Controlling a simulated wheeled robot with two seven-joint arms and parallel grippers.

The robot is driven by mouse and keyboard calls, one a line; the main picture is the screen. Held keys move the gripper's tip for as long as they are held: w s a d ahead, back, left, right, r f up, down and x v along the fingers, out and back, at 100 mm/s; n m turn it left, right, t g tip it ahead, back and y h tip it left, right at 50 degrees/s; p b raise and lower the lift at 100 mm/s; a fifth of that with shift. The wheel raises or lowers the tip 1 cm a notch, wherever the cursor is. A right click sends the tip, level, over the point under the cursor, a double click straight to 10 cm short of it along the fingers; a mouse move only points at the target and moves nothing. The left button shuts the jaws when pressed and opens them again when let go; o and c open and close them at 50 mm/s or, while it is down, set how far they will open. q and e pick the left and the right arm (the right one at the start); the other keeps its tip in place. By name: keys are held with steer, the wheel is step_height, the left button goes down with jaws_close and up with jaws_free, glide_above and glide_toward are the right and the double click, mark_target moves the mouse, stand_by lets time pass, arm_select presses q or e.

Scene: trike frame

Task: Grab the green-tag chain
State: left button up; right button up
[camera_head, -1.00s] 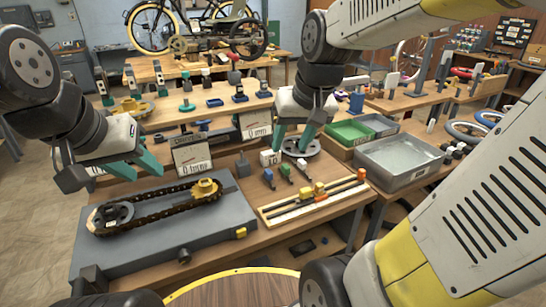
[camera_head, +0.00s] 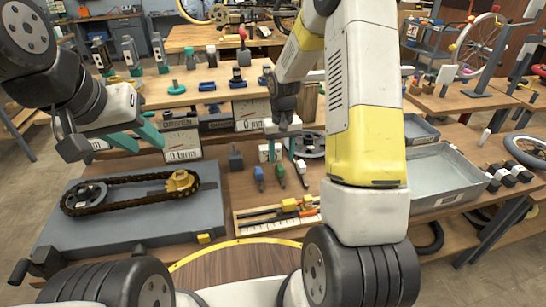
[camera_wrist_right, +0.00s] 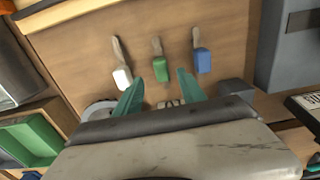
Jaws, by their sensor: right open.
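The green-tag chain (camera_head: 280,170) lies on the wooden bench between a blue tag (camera_head: 259,173) and a white tag (camera_head: 301,168). In the right wrist view the green tag (camera_wrist_right: 160,69) lies just beyond my right gripper (camera_wrist_right: 160,84), roughly in line with the gap between its teal fingers, with a short strip running from it. My right gripper (camera_head: 278,153) is open and empty, just behind the tags in the head view; its height above the bench is hard to judge. My left gripper (camera_head: 150,143) is open and empty, above the bench behind the grey plate.
The white tag (camera_wrist_right: 122,78) and blue tag (camera_wrist_right: 203,60) lie close on either side. A grey plate (camera_head: 130,231) with a large chain loop (camera_head: 130,196) is left. A tray of sticks (camera_head: 277,217) lies in front. A metal bin (camera_head: 446,174) stands right.

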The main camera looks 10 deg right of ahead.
mark_target(280, 167)
step_height(280, 167, down, 6)
steer(key=shift+a+f, duration=0.1)
jaws_close()
stand_by(0.4)
